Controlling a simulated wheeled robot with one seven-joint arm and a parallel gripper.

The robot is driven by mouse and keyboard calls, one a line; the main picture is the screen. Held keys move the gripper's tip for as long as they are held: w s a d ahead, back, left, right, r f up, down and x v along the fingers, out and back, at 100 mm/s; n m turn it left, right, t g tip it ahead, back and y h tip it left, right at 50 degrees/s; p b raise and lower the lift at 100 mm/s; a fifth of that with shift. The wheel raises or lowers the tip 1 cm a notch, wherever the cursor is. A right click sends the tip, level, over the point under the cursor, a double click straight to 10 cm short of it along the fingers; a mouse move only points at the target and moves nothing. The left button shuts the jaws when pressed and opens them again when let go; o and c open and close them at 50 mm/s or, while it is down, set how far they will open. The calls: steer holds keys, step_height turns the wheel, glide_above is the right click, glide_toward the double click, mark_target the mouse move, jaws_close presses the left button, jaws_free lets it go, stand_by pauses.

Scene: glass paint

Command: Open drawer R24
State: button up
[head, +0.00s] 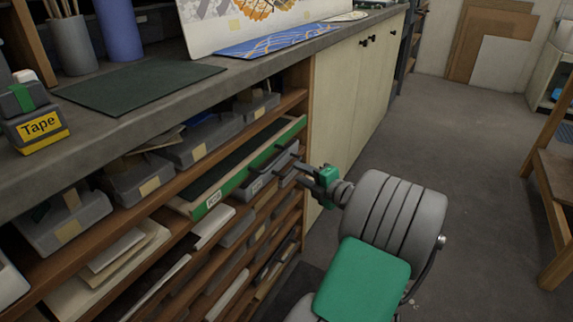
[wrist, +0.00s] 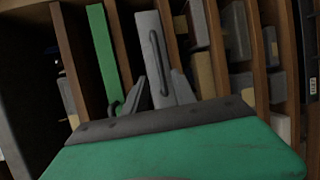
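A green-fronted drawer (head: 250,164) in the shelving under the counter stands pulled out, with its dark inside showing. It has a small white label (head: 213,198) too small to read for certain. A grey drawer (head: 262,185) with a dark bar handle sits just below it. My gripper (head: 302,172) is at the right end of these fronts. In the wrist view my gripper (wrist: 157,92) has its fingers apart, with the grey drawer front (wrist: 152,50) and its handle beyond them. The green front (wrist: 103,55) is to the left there. I cannot tell whether a finger touches the handle. No R24 label is readable.
More grey boxes (head: 208,140) and papers (head: 120,250) fill the neighbouring shelves. The counter (head: 180,85) above holds a dark mat and a tape box (head: 38,128). Pale cupboard doors (head: 345,90) stand to the right. The floor (head: 460,140) there is clear, with a wooden bench (head: 555,180) at the far right.

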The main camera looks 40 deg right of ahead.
steer(key=shift+h, duration=0.3)
steer(key=w, duration=0.2)
steer(key=w+d, duration=0.1)
steer(key=w+f+b, duration=0.1)
steer(key=w, duration=0.1)
steer(key=shift+w+d+f, duration=0.1)
steer(key=shift+w+d, duration=0.2)
jaws_close()
steer(key=shift+a+f, duration=0.1)
stand_by(0.6)
